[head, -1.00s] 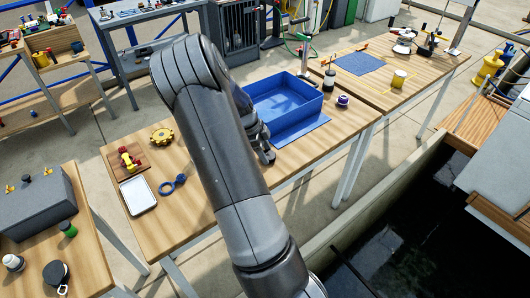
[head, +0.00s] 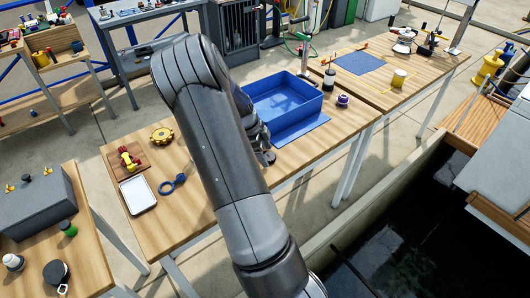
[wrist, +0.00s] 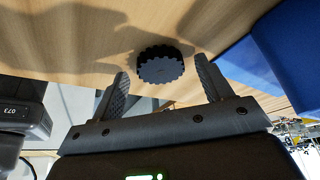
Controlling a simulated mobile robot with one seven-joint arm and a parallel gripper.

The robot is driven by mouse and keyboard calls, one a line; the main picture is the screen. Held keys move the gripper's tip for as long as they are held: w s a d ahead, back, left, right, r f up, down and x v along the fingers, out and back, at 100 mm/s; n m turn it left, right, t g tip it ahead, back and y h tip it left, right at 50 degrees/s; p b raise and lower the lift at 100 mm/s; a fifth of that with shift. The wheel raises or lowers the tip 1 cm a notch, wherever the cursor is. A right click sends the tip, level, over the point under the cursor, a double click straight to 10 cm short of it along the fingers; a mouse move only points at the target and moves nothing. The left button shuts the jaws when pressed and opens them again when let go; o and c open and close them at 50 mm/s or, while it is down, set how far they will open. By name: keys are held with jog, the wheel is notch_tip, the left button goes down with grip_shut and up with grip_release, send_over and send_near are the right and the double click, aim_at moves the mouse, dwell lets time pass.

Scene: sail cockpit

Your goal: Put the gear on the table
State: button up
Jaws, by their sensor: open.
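A dark toothed gear (wrist: 160,66) shows in the wrist view against the wooden tabletop (wrist: 70,20). It is between the tips of my gripper (wrist: 161,72), whose two fingers are spread, with a visible gap on each side. I cannot tell whether the gear touches the wood. In the head view my arm hides this gear and most of my gripper, beside the blue bin. A yellow gear-shaped piece (head: 162,135) lies on the same table (head: 205,205), left of my arm.
A blue bin (head: 290,112) stands right of my gripper, with a blue mat in front. A purple-topped jar (head: 343,100) is beside it. A white tray (head: 138,195), a blue ring piece (head: 172,184) and a small board with a red and yellow part (head: 128,160) are left.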

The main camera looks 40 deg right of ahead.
jog(key=v, duration=1.1)
jog(key=s+a+r+n+t+y, duration=0.2)
jog(key=s+a+r+n+t, duration=0.1)
jog(key=a+r+n, duration=0.4)
jog(key=s+a+r+n+t, duration=0.2)
jog(key=s+a+r+n, duration=0.1)
jog(key=s+a+n, duration=0.3)
jog(key=s+a+r+n+t, duration=0.2)
jog(key=s+a+r+n, duration=0.2)
jog(key=s+a+n, duration=0.2)
jog(key=s+a+r+n+t+y, duration=0.1)
jog(key=s+a+r+n, duration=0.3)
jog(key=s+a+n, duration=0.3)
jog(key=shift+s+n+t, duration=0.4)
jog(key=shift+s+n, duration=0.1)
jog(key=shift+s, duration=0.4)
jog(key=shift+o, duration=0.6)
jog(key=shift+a+r, duration=0.1)
jog(key=shift+o, duration=0.7)
